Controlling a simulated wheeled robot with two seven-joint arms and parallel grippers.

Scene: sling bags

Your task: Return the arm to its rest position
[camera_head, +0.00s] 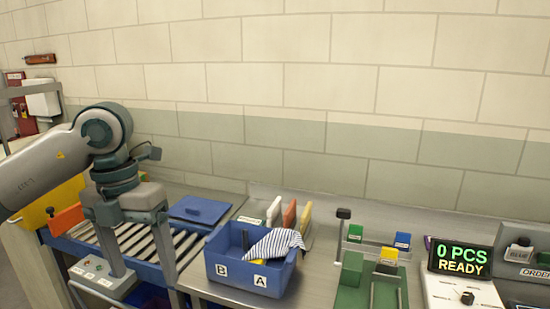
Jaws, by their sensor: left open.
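My left arm (45,165) comes in from the left edge and bends down at a grey joint. My left gripper (143,272) points down over the roller conveyor (138,238), with its two fingers apart and nothing seen between them. It is left of the blue bin (228,279) and apart from it. The bin has labels B and A on its front, a dark upright piece inside, and a blue-and-white striped cloth (275,244) draped over its right part. My right gripper is not in view.
A flat blue lid-like piece (200,209) lies behind the gripper. Coloured upright cards (290,215) stand behind the bin. A green fixture (370,280) and a display reading "0 PCS READY" (460,258) stand at right. A yellow bin (50,207) is at left, partly hidden.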

